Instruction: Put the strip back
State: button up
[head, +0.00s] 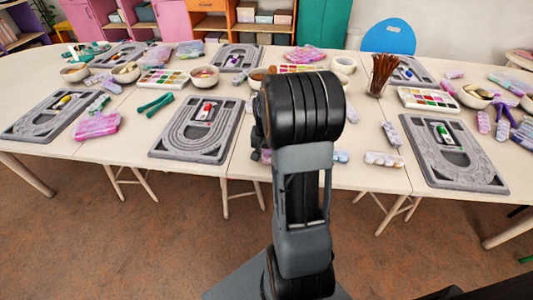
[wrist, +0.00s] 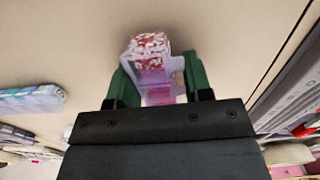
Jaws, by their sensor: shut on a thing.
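My gripper (wrist: 160,82) shows in the wrist view, its green fingers closed on the two sides of a small pale-lilac, see-through strip (wrist: 152,62). The strip's end faces the camera, with red and white beads inside; its length is mostly hidden. It appears above the cream tabletop; I cannot tell whether it touches. In the head view my arm hides the gripper and the held strip. Other strips lie on the table: one at the front (head: 384,159), one behind it (head: 392,134), and one at the left of the wrist view (wrist: 30,100).
Grey bead boards lie at the front middle (head: 160,143), front right (head: 470,178) and left (head: 18,128). A brown cup of sticks (head: 382,75), bead bowls (head: 204,76) and palettes (head: 428,98) stand farther back. Bare tabletop (head: 375,190) shows along the front edge right of my arm.

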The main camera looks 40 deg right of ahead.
jog(key=shift+f, duration=0.25)
jog(key=shift+f, duration=0.15)
jog(key=o, duration=0.9)
notch_tip(320, 180, up, 12)
jog(key=p, duration=0.2)
jog(key=s+a+n+t, duration=0.1)
jog(key=s+a+n, duration=0.2)
jog(key=a, duration=0.3)
jog(key=s+a+n+t, duration=0.1)
jog(key=s+a+n, duration=0.1)
jog(key=s+a, duration=0.2)
jog(key=s+a+n+t, duration=0.1)
jog(key=s+a+n, duration=0.2)
jog(key=a, duration=0.5)
jog(key=shift+s+a+r+n, duration=0.25)
jog(key=shift+r+n, duration=0.05)
jog(key=shift+r, duration=0.1)
